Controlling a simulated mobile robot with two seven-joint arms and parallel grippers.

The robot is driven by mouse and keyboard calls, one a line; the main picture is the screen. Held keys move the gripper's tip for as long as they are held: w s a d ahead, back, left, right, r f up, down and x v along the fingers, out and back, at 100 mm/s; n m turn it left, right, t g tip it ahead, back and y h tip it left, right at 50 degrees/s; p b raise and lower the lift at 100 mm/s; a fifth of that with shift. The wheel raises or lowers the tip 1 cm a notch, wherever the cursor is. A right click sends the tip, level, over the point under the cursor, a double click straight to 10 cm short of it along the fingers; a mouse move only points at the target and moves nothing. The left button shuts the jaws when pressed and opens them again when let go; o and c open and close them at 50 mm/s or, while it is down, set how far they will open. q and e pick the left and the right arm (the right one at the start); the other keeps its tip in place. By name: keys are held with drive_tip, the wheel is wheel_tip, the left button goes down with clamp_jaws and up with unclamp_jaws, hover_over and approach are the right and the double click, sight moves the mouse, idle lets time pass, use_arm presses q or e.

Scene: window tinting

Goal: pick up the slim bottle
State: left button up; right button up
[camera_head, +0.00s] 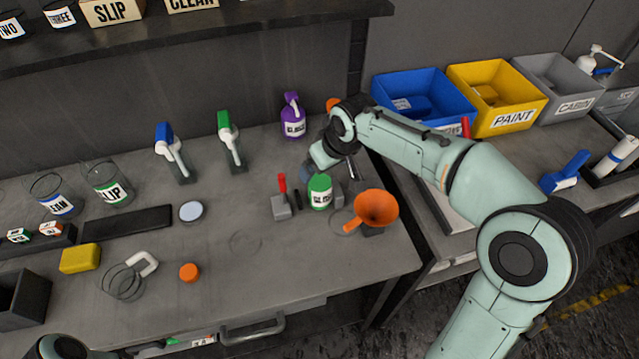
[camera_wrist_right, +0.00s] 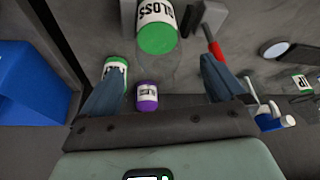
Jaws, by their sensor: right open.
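No label reading "slim" is legible, so I cannot tell for sure which bottle is the slim one. In the right wrist view a small purple-capped bottle (camera_wrist_right: 147,96) with a pale label stands beyond and between the fingers. A green-capped bottle (camera_wrist_right: 117,68) is partly hidden by the left-hand finger. A bigger green-capped GLOSS bottle (camera_wrist_right: 157,28) is at the top; a green-topped container (camera_head: 320,190) stands on the bench in the head view. My right gripper (camera_wrist_right: 160,88) is open, with nothing between its fingers; in the head view it (camera_head: 312,165) is partly hidden. My left gripper is out of view.
A red-handled tool (camera_head: 283,195) and an orange funnel (camera_head: 377,209) flank the green-topped container. A purple container (camera_head: 293,115) and spray bottles (camera_head: 229,142) stand near the wall. Blue (camera_head: 425,92) and yellow (camera_head: 497,98) bins are at right.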

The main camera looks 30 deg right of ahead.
sight(320, 182)
drive_tip(key=x, duration=0.5)
drive_tip(key=shift+s+d, duration=0.1)
drive_tip(key=shift+s, duration=0.05)
drive_tip(key=c, duration=1.4)
drive_tip(key=shift+c, duration=1.3)
drive_tip(key=shift+r, duration=0.15)
